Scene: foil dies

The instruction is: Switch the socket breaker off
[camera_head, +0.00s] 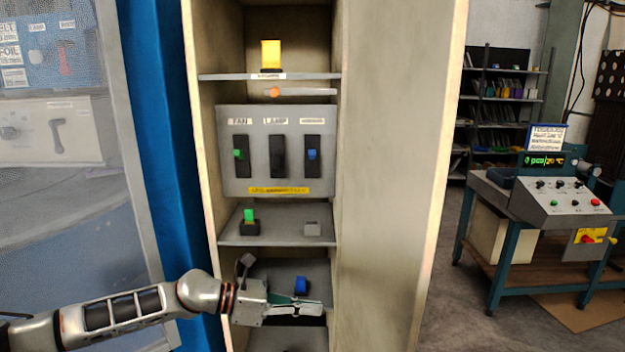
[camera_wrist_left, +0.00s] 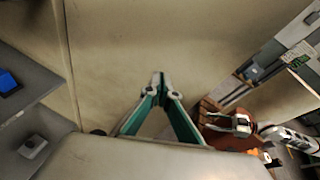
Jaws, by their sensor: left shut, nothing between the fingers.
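The grey breaker panel (camera_head: 227,187) is in the cabinet in the head view. Its slots are labelled FAN, LAMP and a third word too small to read. A green lever (camera_head: 238,154) shows at FAN and a blue lever (camera_head: 312,154) at the right-hand slot. No coloured lever shows at LAMP. My left gripper (camera_head: 318,305) is shut and empty, below the panel, in front of the lower shelves. In the left wrist view its green fingers (camera_wrist_left: 158,85) meet at the tips. The panel is not clearly seen there. My right gripper is not seen in the head view.
A blue knob (camera_head: 301,284) is just above the gripper. The cabinet's right wall (camera_head: 390,170) bounds the space. A control console (camera_head: 570,203) stands farther right.

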